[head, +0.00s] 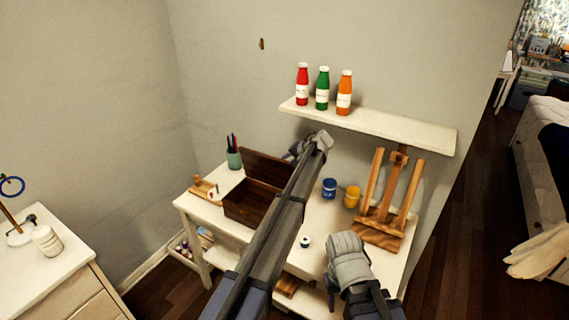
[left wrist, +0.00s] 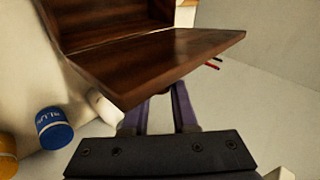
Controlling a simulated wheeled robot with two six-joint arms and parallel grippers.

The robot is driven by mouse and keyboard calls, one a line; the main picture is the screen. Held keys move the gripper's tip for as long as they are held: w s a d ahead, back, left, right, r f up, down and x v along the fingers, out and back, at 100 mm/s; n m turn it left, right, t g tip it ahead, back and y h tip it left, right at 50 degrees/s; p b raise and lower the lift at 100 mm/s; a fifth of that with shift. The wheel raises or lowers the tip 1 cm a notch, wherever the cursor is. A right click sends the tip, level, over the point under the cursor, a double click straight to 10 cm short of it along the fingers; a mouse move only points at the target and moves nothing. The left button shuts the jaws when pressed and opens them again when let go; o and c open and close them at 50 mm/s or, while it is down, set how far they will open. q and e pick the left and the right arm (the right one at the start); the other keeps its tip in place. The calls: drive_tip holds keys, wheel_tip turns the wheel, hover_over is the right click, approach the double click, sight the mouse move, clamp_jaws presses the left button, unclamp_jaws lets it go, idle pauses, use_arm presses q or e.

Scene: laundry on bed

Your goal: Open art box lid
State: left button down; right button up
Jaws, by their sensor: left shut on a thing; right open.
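The dark brown wooden art box (head: 240,208) stands on the white table, left of its middle. Its lid (head: 268,167) is raised at the back edge, and the inside of the box shows. My left gripper (head: 303,150) is at the right end of the lid, its fingers mostly hidden there. In the left wrist view the lid (left wrist: 165,62) fills the upper middle, and my left gripper (left wrist: 158,102) is shut at its edge. My left forearm covers part of the box's right side. My right gripper (head: 346,248) is open and empty above the table's front right.
A green cup with brushes (head: 234,158) stands left of the lid. A blue jar (head: 329,188), a yellow jar (head: 351,197) and a wooden easel (head: 380,230) stand to the right. A small white pot (head: 305,242) is near the front. A shelf (head: 385,125) with three bottles hangs above.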

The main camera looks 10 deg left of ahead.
use_arm(q)
drive_tip(key=c, duration=0.7)
unclamp_jaws()
drive_tip(key=p+v, duration=0.5)
drive_tip(key=v, duration=0.2)
drive_tip(key=shift+r, duration=0.3)
drive_tip(key=shift+s+d+r+p, duration=0.1)
drive_tip(key=shift+d+p, duration=0.1)
drive_tip(key=shift+p, duration=0.1)
drive_tip(key=shift+d, duration=0.1)
